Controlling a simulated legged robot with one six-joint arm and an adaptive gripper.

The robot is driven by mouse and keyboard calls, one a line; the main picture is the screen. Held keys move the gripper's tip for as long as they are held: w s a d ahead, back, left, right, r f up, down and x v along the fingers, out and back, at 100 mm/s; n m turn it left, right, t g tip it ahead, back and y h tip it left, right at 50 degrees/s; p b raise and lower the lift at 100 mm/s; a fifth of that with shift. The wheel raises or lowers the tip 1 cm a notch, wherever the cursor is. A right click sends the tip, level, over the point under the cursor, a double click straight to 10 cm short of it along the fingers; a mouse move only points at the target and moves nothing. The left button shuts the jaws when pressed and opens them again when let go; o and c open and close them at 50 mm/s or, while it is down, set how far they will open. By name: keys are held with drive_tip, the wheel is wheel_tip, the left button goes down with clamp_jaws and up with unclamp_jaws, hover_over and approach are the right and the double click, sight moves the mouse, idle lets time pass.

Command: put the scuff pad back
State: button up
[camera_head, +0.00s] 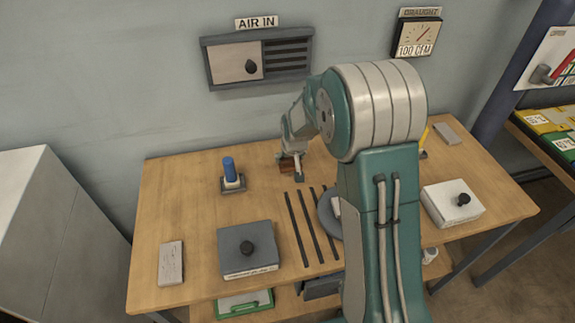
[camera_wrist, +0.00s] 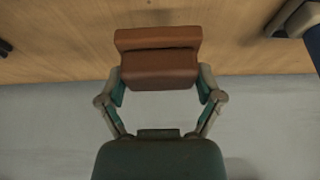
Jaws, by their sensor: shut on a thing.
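A reddish-brown block, apparently the scuff pad (camera_wrist: 160,70), sits between the fingers of my gripper (camera_wrist: 161,88) in the wrist view. It shows a step or dark seam across it, and I cannot tell whether that is one piece or two. The fingers press on its left and right sides. In the head view the pad (camera_head: 286,162) shows small and dark brown at my gripper (camera_head: 293,172), near the back edge of the wooden table (camera_head: 200,210). My arm hides part of it. I cannot tell whether the pad touches the tabletop.
A blue cylinder (camera_head: 229,169) stands on a dark base left of my gripper. The wall (camera_head: 110,90) is close behind.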

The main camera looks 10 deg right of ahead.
sight(290, 165)
drive_tip(key=shift+w+d+f, duration=0.2)
drive_tip(key=shift+w+f, duration=0.2)
drive_tip(key=shift+f, duration=0.1)
drive_tip(key=shift+w+d+f, duration=0.15)
drive_tip(key=shift+w+f, duration=0.2)
drive_tip(key=shift+f, duration=0.1)
drive_tip(key=shift+w+a+f, duration=0.1)
drive_tip(key=shift+a+f, duration=0.1)
drive_tip(key=shift+f, duration=0.6)
drive_tip(key=shift+a+f, duration=0.15)
drive_tip(key=shift+f, duration=0.6)
drive_tip(key=o, duration=0.9)
drive_tip(key=shift+d+f, duration=0.1)
drive_tip(key=shift+d, duration=0.1)
drive_tip(key=shift+o, duration=0.2)
